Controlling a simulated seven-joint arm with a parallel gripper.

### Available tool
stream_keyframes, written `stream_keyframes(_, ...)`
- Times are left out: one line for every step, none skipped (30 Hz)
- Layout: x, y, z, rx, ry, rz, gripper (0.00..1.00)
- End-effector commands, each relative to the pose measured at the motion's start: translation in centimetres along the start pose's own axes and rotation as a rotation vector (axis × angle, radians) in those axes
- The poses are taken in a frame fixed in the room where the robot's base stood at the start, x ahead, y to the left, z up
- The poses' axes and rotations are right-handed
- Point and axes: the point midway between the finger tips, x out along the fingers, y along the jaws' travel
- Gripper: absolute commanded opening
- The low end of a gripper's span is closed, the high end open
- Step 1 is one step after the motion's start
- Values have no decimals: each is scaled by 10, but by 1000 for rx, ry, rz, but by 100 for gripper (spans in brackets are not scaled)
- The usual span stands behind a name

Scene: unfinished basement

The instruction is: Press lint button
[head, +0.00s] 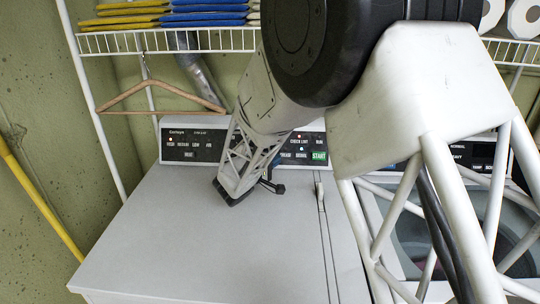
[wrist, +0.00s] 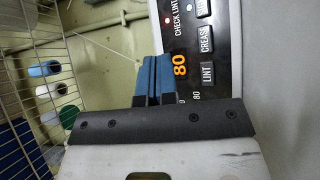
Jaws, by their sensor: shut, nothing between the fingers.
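The lint button (wrist: 208,75) is a small dark key on the dryer's black control panel (head: 193,145). It shows in the wrist view to the right of my fingers, below the crease button (wrist: 206,39). I cannot make it out in the head view, where my arm covers the middle of the panel. My gripper (wrist: 154,60) has blue fingers shut together with nothing between them. Their tips are at the panel's left edge in the wrist view, left of the orange 80 display (wrist: 180,64). I cannot tell whether they touch the panel. In the head view my gripper (head: 272,165) is in front of the panel.
The dryer's flat white top (head: 150,235) is mostly clear. A green start button (head: 319,156) is right of my gripper. A wire shelf (head: 150,41) with folded cloths and rolls hangs above. A wooden hanger (head: 160,97) hangs at left. A second machine stands at right.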

Motion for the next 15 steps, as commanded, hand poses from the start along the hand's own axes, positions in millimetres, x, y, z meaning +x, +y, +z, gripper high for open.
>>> stream_keyframes(-2,-4,-7,1,18,10,0)
stream_keyframes(-3,-5,-11,2,27,16,0)
stream_keyframes(-5,-7,-14,3,37,21,0)
stream_keyframes(-5,-8,-16,3,42,24,0)
stream_keyframes(-6,-9,-18,3,47,27,0)
stream_keyframes(-7,-10,-19,4,51,29,0)
stream_keyframes(-7,-10,-20,4,54,31,0)
stream_keyframes(-7,-10,-21,4,55,32,0)
stream_keyframes(-7,-10,-21,5,56,33,0)
stream_keyframes(-7,-10,-21,5,56,33,0)
stream_keyframes(-7,-10,-21,5,56,33,0)
stream_keyframes(-7,-10,-21,5,56,33,0)
stream_keyframes(-7,-10,-21,5,56,32,0)
stream_keyframes(-7,-10,-21,5,55,32,0)
stream_keyframes(-7,-10,-21,5,55,32,0)
